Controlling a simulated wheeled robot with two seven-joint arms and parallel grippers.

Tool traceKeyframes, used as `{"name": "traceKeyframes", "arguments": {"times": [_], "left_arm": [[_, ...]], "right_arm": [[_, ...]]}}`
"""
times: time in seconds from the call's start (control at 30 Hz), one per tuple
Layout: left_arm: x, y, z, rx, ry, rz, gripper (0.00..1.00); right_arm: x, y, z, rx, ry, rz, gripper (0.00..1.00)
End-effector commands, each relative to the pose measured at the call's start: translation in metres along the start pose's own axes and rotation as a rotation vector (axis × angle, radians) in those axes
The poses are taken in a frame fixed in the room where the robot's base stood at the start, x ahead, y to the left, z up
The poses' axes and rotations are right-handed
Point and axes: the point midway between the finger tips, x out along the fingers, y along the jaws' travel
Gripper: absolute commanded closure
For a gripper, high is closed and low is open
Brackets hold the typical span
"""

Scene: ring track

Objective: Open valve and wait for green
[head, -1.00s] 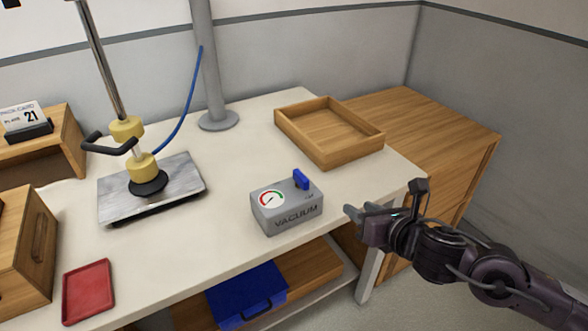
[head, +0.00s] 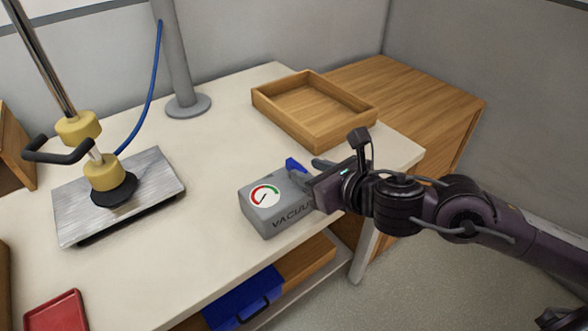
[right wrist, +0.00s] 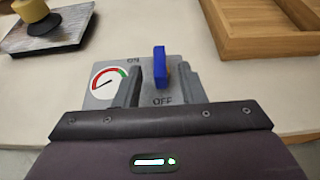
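The grey vacuum box (head: 262,215) stands near the table's front edge, with a round red-and-green gauge (head: 265,196) on it. The gauge needle points low left, on the red side. The blue valve handle (head: 292,164) is on top and partly hidden by my gripper in the head view. In the right wrist view the handle (right wrist: 160,73) stands in line with the OFF label; ON is up and left. My right gripper (right wrist: 160,86) is open, its fingers on either side of the handle with gaps showing. My left gripper is not in view.
A wooden tray (head: 350,122) sits at the back right. A metal plate (head: 155,172) with a yellow-collared suction lifter (head: 104,172) lies on the left, with a blue hose rising by a grey post (head: 180,60). A red tray (head: 58,312) is at front left.

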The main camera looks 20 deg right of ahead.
Motion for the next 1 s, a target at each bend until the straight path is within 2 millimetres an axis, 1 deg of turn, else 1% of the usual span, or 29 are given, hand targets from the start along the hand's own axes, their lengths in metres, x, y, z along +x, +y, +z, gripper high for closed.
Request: {"name": "traceKeyframes", "arguments": {"times": [0.03,0.1,0.2,0.4,0.5,0.63,0.87,0.97,1.0], "left_arm": [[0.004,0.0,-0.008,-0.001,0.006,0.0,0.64],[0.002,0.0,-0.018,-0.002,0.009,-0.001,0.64],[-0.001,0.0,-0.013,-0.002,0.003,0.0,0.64],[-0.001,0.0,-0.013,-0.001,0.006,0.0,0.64],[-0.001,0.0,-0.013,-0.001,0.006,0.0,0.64],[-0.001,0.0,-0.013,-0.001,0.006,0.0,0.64],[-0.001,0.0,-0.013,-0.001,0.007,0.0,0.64],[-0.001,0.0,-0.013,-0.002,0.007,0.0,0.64],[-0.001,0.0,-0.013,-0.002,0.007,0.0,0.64]], "right_arm": [[0.004,0.0,-0.001,-0.002,-0.006,-0.001,0.64],[0.009,0.0,0.0,-0.001,-0.006,-0.001,0.64],[0.022,-0.001,0.003,0.009,-0.005,-0.001,0.64],[0.046,-0.001,0.001,0.004,-0.001,-0.001,0.64],[0.053,0.0,0.001,0.001,-0.001,-0.001,0.64],[0.057,0.0,0.001,0.0,0.0,0.0,0.64],[0.057,0.0,0.0,-0.002,0.0,0.0,0.64],[0.057,0.0,0.0,-0.001,0.0,0.0,0.75],[0.057,0.0,0.0,-0.001,0.0,0.0,0.81]]}}
